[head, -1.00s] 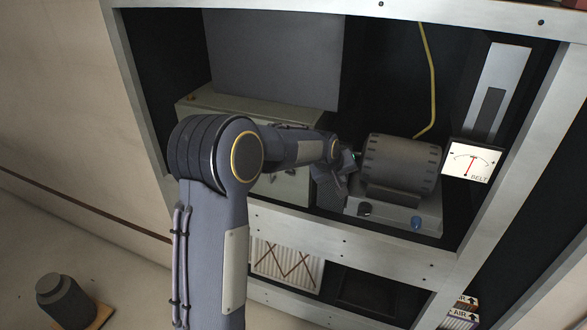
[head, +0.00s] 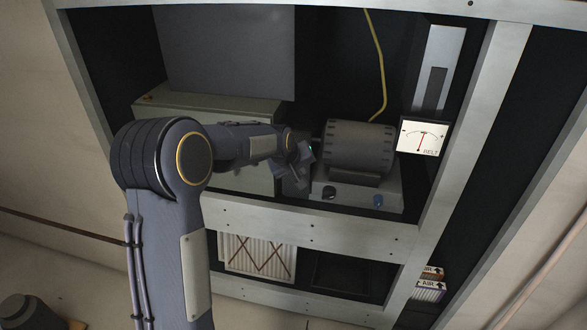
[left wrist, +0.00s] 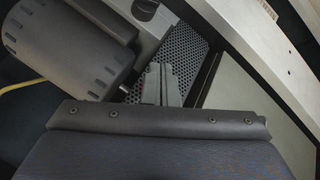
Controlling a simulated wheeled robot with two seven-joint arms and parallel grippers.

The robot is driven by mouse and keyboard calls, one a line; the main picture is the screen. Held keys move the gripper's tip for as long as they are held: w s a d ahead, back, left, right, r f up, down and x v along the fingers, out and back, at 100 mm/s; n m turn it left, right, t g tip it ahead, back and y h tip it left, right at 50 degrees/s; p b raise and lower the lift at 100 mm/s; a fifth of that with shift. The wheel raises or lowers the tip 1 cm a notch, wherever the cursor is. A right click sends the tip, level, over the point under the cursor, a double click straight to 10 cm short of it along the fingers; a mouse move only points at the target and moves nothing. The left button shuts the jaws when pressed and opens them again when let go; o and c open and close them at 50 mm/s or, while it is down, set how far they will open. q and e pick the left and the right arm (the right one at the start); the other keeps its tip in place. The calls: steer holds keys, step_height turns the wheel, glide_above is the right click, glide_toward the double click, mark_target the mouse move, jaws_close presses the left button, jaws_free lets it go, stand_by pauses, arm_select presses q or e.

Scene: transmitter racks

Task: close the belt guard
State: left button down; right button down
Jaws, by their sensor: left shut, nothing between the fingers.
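A dark perforated mesh panel (left wrist: 188,52), which looks like the belt guard, lies beside the grey ribbed motor in the left wrist view. In the head view my arm and gripper cover that spot, so I cannot tell how far open the guard is. My left gripper (left wrist: 162,72) is shut and empty, its fingertips over or against the mesh; contact is unclear. In the head view the left gripper (head: 296,170) is just left of the motor (head: 360,148). A gauge marked BELT (head: 423,137) has its red needle near the middle. My right gripper is out of view.
The rack's pale frame (head: 310,228) runs below the bay. A grey-green cabinet (head: 205,105) stands left of the motor, with a large grey panel (head: 225,50) above. A yellow cable (head: 380,70) hangs behind the motor. A pleated filter (head: 257,257) sits below.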

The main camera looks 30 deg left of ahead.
arm_select(q)
steer(key=s+d+r, duration=0.5)
steer(key=r, duration=0.3)
steer(key=s+a+m+h, duration=0.1)
steer(key=s+m+h, duration=0.15)
steer(key=s, duration=1.45)
steer(key=s+d+f+m+g, duration=0.1)
steer(key=s+d+f+m, duration=0.1)
steer(key=s, duration=0.6)
steer(key=s+d+f+m, duration=0.2)
steer(key=s+d+f, duration=0.1)
steer(key=s, duration=0.6)
steer(key=shift+s+f+g+h+b, duration=0.2)
steer(key=shift+f+g+h+b, duration=0.1)
steer(key=shift+f+g+h, duration=0.15)
